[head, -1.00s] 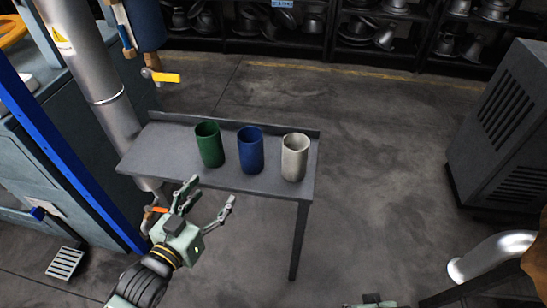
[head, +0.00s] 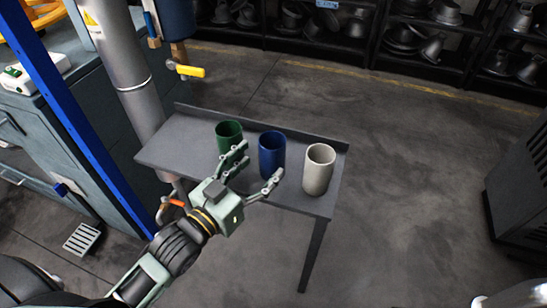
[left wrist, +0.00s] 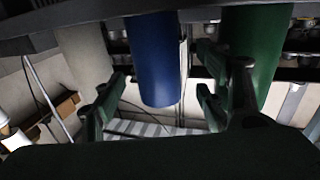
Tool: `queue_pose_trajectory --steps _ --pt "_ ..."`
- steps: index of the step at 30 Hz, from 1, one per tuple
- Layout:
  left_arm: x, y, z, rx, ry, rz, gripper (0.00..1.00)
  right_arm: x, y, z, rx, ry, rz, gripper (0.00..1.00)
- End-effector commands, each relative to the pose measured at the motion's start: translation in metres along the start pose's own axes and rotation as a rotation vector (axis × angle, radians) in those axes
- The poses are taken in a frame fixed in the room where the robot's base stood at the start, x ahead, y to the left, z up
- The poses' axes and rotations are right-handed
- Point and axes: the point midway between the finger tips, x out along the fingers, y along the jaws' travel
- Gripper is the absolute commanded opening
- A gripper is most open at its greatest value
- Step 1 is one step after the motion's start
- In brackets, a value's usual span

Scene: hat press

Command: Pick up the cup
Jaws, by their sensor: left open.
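Three cups stand upright in a row on a small grey table (head: 180,145): a green cup (head: 229,134) at the left, a blue cup (head: 271,155) in the middle and a white cup (head: 318,170) at the right. My left gripper (head: 259,164) is open at the table's front edge, its fingers pointing at the blue cup. One finger overlaps the green cup in the head view. In the left wrist view, the blue cup (left wrist: 155,60) shows between the spread fingers, with the green cup (left wrist: 258,45) right and the white cup (left wrist: 84,52) left. Contact cannot be told.
A raised lip runs along the table's back edge. A silver pipe (head: 132,75) and a blue post (head: 75,115) stand to the left, with a yellow-handled valve (head: 188,71) behind. Dark shelves (head: 400,40) line the back.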

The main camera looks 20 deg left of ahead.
Motion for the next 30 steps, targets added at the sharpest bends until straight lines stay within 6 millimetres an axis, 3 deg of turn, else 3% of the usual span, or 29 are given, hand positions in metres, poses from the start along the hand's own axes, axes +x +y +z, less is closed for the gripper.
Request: queue_pose_trajectory --steps 10,20,30 --pt "0.045 0.003 -0.001 0.0 0.002 0.0 0.67 -0.024 0.001 -0.004 0.002 0.015 0.003 0.4" --pt "0.05 0.003 -0.001 0.0 -0.001 0.0 0.66 -0.028 0.002 -0.004 0.002 0.014 0.003 0.4" --pt "0.05 0.003 -0.001 0.0 -0.001 0.0 0.36 -0.028 0.002 -0.004 0.002 0.014 0.004 0.4"
